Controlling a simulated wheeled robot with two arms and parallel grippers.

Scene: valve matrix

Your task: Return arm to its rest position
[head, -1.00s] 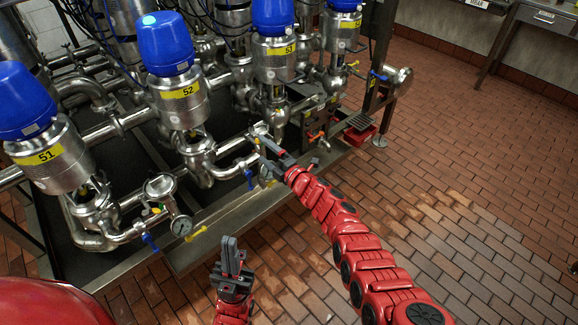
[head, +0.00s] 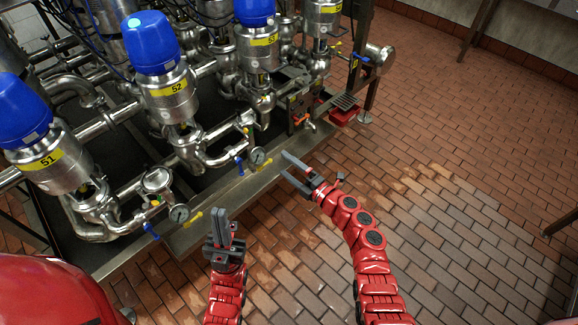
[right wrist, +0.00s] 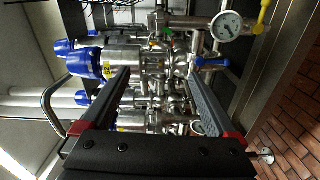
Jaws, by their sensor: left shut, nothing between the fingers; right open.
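My right gripper (head: 288,170) is open and empty, in front of the valve stand's lower front edge in the head view. In the right wrist view its two fingers (right wrist: 160,95) are spread wide, with pipes and valves seen between and beyond them. My left gripper (head: 219,222) is shut and empty, pointing up at the lower middle of the head view. It is nearer to me than the stand's front edge. The valve matrix (head: 165,100) has steel valves with blue caps and yellow labels, such as 51 (head: 48,160) and 52 (head: 170,86).
A pressure gauge (head: 179,213) with yellow and blue handles sits at the stand's front edge. Another gauge (head: 258,156) is near my right gripper. A red bin (head: 343,115) is at the stand's right end. The brick floor (head: 460,150) to the right is clear.

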